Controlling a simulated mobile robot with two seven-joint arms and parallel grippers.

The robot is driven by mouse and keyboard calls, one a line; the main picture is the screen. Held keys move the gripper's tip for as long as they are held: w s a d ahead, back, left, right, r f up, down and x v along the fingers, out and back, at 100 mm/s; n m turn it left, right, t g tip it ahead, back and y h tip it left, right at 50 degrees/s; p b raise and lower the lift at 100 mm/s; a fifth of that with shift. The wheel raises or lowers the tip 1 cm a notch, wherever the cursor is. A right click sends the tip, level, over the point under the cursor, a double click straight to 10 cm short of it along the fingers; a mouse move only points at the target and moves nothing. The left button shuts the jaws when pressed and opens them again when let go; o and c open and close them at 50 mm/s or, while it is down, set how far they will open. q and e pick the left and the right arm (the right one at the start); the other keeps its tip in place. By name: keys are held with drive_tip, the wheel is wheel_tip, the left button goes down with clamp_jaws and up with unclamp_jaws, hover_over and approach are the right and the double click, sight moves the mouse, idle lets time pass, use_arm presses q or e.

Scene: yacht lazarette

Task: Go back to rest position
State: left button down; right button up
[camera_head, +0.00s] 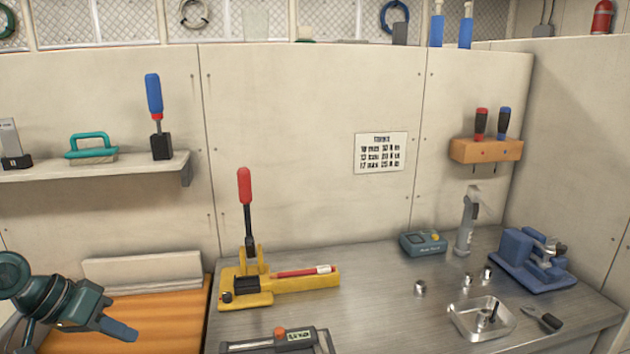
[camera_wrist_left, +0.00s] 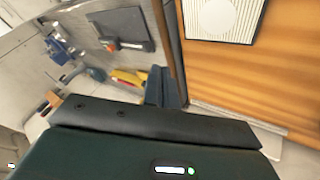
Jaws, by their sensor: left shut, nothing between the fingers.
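My left gripper (camera_head: 120,330) is at the lower left of the head view, over the orange wooden surface (camera_head: 165,320). Its fingers are shut with nothing held. It also shows in the left wrist view (camera_wrist_left: 160,88), where its fingers point up the picture, near the boundary between metal bench and wood. My right gripper is in neither view.
The metal bench (camera_head: 375,290) holds a yellow press with a red-tipped lever (camera_head: 250,275), a digital gauge (camera_head: 275,342), a metal tray (camera_head: 470,330), small metal fittings and a blue vise (camera_head: 535,265). A shelf (camera_head: 95,170) is on the left wall.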

use_arm(q)
drive_tip(key=s+d+f+m+y, duration=0.1)
drive_tip(key=s+d+f+y, duration=0.1)
drive_tip(key=s+d+f, duration=0.6)
drive_tip(key=s+d+f+m+y, duration=0.1)
drive_tip(key=s+d+f, duration=0.5)
drive_tip(key=f, duration=0.4)
drive_tip(key=s+a+n+y, duration=0.2)
drive_tip(key=s+y, duration=0.1)
drive_tip(key=s, duration=0.5)
drive_tip(key=w+d+f+t+h, duration=0.2)
drive_tip(key=w+d+f+t, duration=0.3)
drive_tip(key=f+t, duration=0.1)
drive_tip(key=shift+w+d+f+m+h, duration=0.2)
drive_tip(key=shift+d+f+m+h, duration=0.15)
drive_tip(key=shift+f, duration=0.5)
drive_tip(key=shift+a, duration=0.1)
